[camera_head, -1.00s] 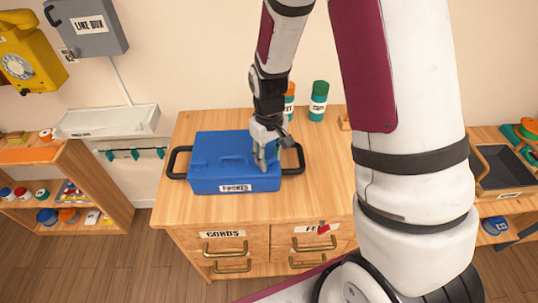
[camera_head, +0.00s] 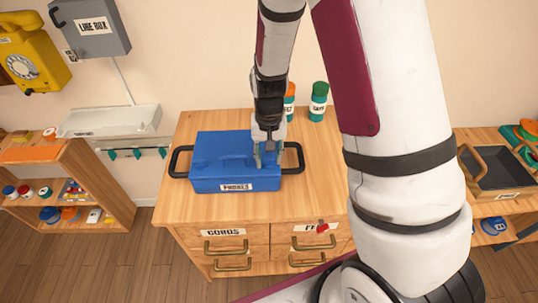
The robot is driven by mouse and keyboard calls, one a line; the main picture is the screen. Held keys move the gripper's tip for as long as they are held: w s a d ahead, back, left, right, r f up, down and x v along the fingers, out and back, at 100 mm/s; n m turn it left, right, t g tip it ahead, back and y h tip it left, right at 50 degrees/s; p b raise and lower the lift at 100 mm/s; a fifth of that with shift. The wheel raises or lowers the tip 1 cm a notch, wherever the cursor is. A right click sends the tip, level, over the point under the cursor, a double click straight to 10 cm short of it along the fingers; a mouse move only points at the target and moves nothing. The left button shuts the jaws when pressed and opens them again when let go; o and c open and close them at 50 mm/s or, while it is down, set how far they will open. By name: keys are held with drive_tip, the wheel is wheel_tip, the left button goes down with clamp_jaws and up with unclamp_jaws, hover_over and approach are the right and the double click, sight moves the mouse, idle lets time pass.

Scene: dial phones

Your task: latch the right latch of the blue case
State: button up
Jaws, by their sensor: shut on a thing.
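The blue case (camera_head: 222,170) sits on the wooden cabinet top, with its lid down, a blue handle on top and a label reading PHONES on its front. A black side handle (camera_head: 180,162) sticks out at its left and another (camera_head: 293,156) at its right. My gripper (camera_head: 265,162) points down at the right part of the case, near the front of the lid. Its fingers are shut on what seems to be the right latch, which they hide. I cannot see how the latch stands, nor make out a left latch clearly.
A green container (camera_head: 318,102) and an orange one (camera_head: 289,102) stand behind the case. The cabinet top (camera_head: 325,170) is clear to the right and in front. A grey box (camera_head: 90,25) and a yellow phone (camera_head: 30,55) hang on the left wall.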

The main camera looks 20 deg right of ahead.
sight(269, 158)
idle(0.3)
drive_tip(key=o, duration=1.2)
drive_tip(key=shift+c, duration=0.2)
drive_tip(key=shift+r, duration=0.15)
wheel_tip(269, 158, up, 12)
drive_tip(key=s+r+n+t, duration=0.3)
drive_tip(key=s+r+t, duration=0.2)
drive_tip(key=s+r, duration=1.2)
drive_tip(key=s, duration=0.3)
drive_tip(key=shift+r+n, duration=0.3)
drive_tip(key=shift+n, duration=0.1)
